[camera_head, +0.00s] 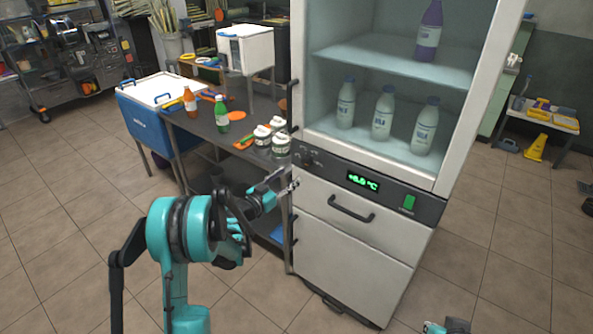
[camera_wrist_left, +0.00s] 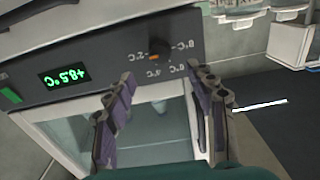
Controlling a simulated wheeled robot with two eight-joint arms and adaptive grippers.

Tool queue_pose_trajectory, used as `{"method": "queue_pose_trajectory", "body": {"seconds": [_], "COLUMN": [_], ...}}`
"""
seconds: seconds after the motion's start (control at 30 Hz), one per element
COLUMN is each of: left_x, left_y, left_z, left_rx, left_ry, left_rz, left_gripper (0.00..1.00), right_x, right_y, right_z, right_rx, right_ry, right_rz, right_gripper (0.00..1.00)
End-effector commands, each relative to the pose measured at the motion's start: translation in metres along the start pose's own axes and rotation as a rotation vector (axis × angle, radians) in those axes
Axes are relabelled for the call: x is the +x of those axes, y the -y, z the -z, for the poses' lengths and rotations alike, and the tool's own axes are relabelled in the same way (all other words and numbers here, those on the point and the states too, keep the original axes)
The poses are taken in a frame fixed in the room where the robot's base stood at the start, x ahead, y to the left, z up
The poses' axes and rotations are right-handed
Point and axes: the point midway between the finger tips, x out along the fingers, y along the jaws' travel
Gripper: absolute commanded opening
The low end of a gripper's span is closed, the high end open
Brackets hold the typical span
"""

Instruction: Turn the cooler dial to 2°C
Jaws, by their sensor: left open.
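The cooler (camera_head: 352,237) is a tall white cabinet with a dark control panel (camera_head: 412,205) below its glass compartment. The panel's green display (camera_head: 363,181) has small digits that are hard to read exactly; it also shows upside down in the left wrist view (camera_wrist_left: 64,77). The dial (camera_wrist_left: 158,50) is a dark knob with an orange mark, ringed by white temperature labels. My left gripper (camera_head: 284,183) is open in front of the panel's left end. In the left wrist view its fingers (camera_wrist_left: 165,82) are spread, empty, just short of the dial. Only a bit of my right arm (camera_head: 447,326) shows at the bottom edge.
A drawer handle (camera_head: 351,209) sticks out below the panel, and a green switch (camera_head: 409,202) sits at its right. A dark table (camera_head: 207,128) with bottles and jars stands left of the cooler. Open tiled floor lies in front.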

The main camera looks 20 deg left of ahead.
Motion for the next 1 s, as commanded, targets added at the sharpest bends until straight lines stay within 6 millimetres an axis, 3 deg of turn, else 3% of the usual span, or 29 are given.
{"method": "queue_pose_trajectory", "body": {"seconds": [0.1,0.23,0.77,0.87,1.0], "left_x": [-0.018,-0.026,-0.028,-0.028,-0.038], "left_y": [0.001,0.0,-0.003,-0.019,-0.064], "left_z": [0.0,0.0,0.002,0.012,0.034], "left_rx": [0.0,0.0,-0.002,-0.017,-0.059], "left_ry": [0.0,0.0,0.007,0.046,0.17], "left_rz": [0.001,0.0,-0.006,-0.029,-0.08], "left_gripper": [0.55,0.55,0.55,0.55,0.55], "right_x": [0.0,0.0,0.0,0.0,0.0], "right_y": [0.0,0.0,0.0,0.0,0.0], "right_z": [0.0,0.0,0.0,0.0,0.0], "right_rx": [0.0,0.0,0.0,0.0,0.0], "right_ry": [0.0,0.0,0.0,0.0,0.0], "right_rz": [0.0,0.0,0.0,0.0,0.0], "right_gripper": [0.0,0.0,0.0,0.0,0.0]}}
